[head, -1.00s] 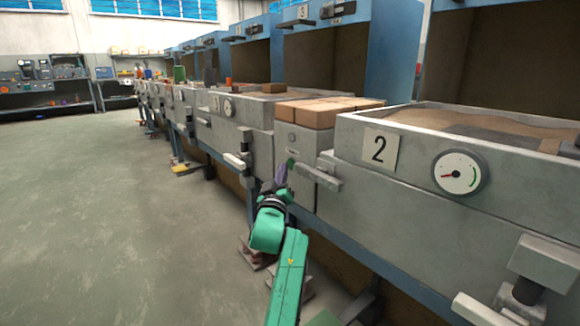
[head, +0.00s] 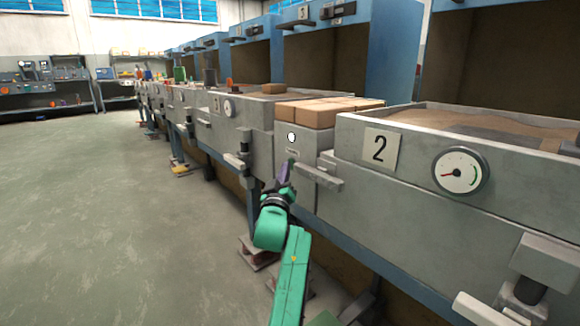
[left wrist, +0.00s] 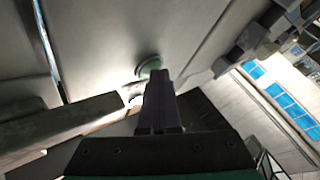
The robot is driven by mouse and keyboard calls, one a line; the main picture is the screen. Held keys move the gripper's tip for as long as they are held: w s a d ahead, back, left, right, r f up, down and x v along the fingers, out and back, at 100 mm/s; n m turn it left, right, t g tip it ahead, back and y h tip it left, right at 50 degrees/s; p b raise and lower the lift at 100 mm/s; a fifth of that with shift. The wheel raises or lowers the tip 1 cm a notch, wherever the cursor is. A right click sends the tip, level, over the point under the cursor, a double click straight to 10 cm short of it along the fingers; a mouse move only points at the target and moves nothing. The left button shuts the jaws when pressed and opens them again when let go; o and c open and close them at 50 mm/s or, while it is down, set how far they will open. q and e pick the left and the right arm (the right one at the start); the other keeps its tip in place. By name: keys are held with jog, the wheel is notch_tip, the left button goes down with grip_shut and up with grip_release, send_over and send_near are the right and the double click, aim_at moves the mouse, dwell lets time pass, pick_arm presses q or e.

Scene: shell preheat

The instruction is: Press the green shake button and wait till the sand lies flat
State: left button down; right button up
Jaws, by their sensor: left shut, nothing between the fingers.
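The green button (left wrist: 148,66) shows on a grey panel in the left wrist view, partly covered by my left gripper (left wrist: 155,76). My left gripper is shut and empty, its fingertips at the button's lower edge; it appears to touch it. In the head view the left gripper (head: 287,168) is at the front of the grey box between the bins, where it mostly hides the button. A round lamp (head: 291,137) above it glows white. Brown sand (head: 470,124) lies in bin 2 (head: 350,165); its surface looks uneven. My right gripper is not in view.
A dial (head: 460,172) is on the front of bin 2. A grey handle-like bar (head: 318,178) juts out just right of my left gripper. Tan bricks (head: 325,112) lie on the box. The floor (head: 110,210) on the left is clear.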

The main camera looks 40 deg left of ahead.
pick_arm(q)
jog(key=shift+s+a+p, duration=0.2)
jog(key=shift+s+p, duration=0.6)
jog(key=shift+p, duration=0.05)
jog(key=s+p, duration=0.1)
jog(key=s+a+p, duration=0.1)
jog(key=s, duration=0.1)
jog(key=s+p, duration=0.1)
jog(key=p, duration=0.1)
jog(key=shift+s+a, duration=0.25)
jog(key=shift+s, duration=0.15)
dwell(0.5)
